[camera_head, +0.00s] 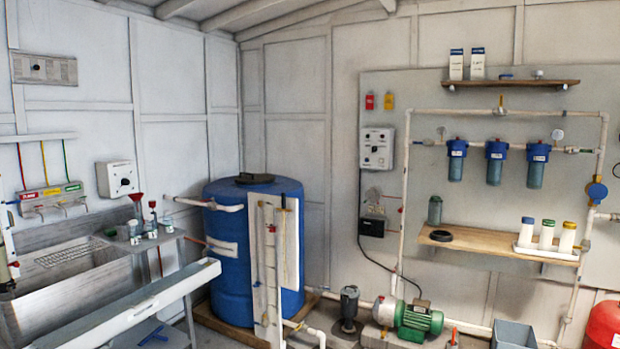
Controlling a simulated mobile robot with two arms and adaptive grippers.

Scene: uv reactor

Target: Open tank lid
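The blue tank (228,265) stands upright in the corner of the room, left of the picture's middle. Its dark lid (254,179) lies flat on top of the tank and looks closed. Neither of my grippers shows in this view, so where they are relative to the lid cannot be seen. A narrow white board (265,215) stands in front of the tank and hides part of its front.
A grey sink (75,275) and a small shelf with bottles (150,232) are left of the tank. A green pump (418,320) and pipes run along the floor to the right. A grey bin (513,334) and red vessel (604,325) stand at lower right.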

